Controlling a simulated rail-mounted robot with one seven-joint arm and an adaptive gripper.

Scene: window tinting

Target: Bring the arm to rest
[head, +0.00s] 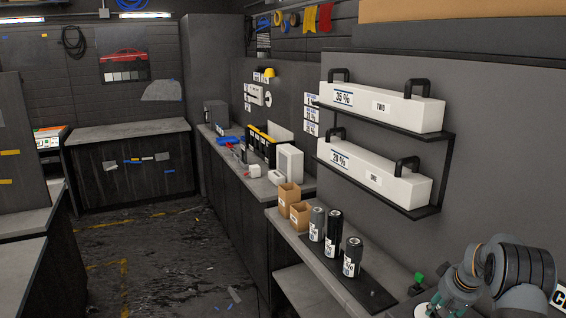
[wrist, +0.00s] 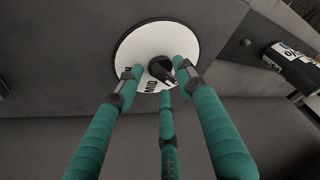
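My gripper (wrist: 160,82) has three teal fingers with dark joints. In the wrist view they are spread apart, with their tips over a round white dial plate (wrist: 124,58). A black knob (wrist: 160,69) sits at the middle of the plate, seen between the fingertips. The right finger looks close to the knob; I cannot tell whether it touches. Part of a printed label shows on the plate, partly covered. In the head view my gripper (head: 446,304) is low at the bottom right, over the counter end, partly cut off by the frame.
A green-topped item (head: 418,281) stands close left of my gripper. Dark cans (head: 333,232) stand on a black strip on the counter, with cardboard boxes (head: 289,196) behind. White boxes (head: 376,108) with black handles sit on wall shelves above. The floor (head: 150,260) at left is mostly open.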

